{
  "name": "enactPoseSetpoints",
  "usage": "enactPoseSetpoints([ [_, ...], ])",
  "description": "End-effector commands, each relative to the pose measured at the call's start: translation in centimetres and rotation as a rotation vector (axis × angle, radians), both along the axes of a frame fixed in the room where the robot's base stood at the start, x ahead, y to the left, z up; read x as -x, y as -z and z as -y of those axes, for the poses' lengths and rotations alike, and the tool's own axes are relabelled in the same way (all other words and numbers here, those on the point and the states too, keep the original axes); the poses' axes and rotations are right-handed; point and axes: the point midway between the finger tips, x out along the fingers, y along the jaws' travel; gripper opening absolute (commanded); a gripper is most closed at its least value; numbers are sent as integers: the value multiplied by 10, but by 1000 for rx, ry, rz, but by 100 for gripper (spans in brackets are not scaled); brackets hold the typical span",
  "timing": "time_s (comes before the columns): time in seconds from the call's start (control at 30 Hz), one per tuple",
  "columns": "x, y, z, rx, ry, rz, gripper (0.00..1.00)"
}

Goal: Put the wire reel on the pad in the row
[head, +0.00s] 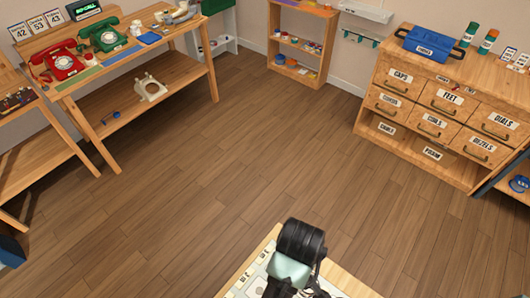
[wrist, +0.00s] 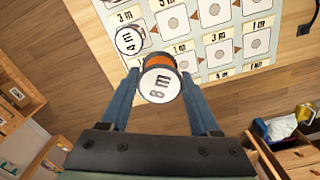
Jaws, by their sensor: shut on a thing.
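In the wrist view, my gripper (wrist: 160,78) is shut on a wire reel (wrist: 159,84) with a white face marked "8 m" and orange wire around its side. The reel sits between the two blue-grey fingertips. Beyond it lies a pale sheet (wrist: 240,67) with rows of square pads, small brown arrows between them, and length labels such as "3 m" and "1 m". A second reel (wrist: 130,41), marked "4 m", stands on the sheet left of the held one. I cannot tell whether the held reel touches the sheet. In the head view my arm hides the gripper and reels.
The sheet lies on a wooden table (head: 352,284), at the bottom of the head view. A workbench with a red phone (head: 62,66) and a green phone (head: 108,38) stands at left. A labelled drawer cabinet (head: 440,115) stands at right. The floor between is clear.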

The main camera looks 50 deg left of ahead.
Motion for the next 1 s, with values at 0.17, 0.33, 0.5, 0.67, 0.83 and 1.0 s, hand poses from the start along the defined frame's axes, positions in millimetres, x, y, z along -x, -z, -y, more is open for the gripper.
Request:
enactPoseSetpoints([
  [0.17, 34, 5, -31, -2, -415, -2, 3],
  [0.33, 48, 11, -41, -3, -590, -4, 3],
  [0.5, 50, 39, -42, -3, -616, -8, 3],
  [0.67, 49, 62, -42, -4, -612, -4, 3],
  [0.83, 49, 79, -42, -4, -611, -6, 3],
  [1.0, 50, 103, -42, -5, -611, -5, 3],
])
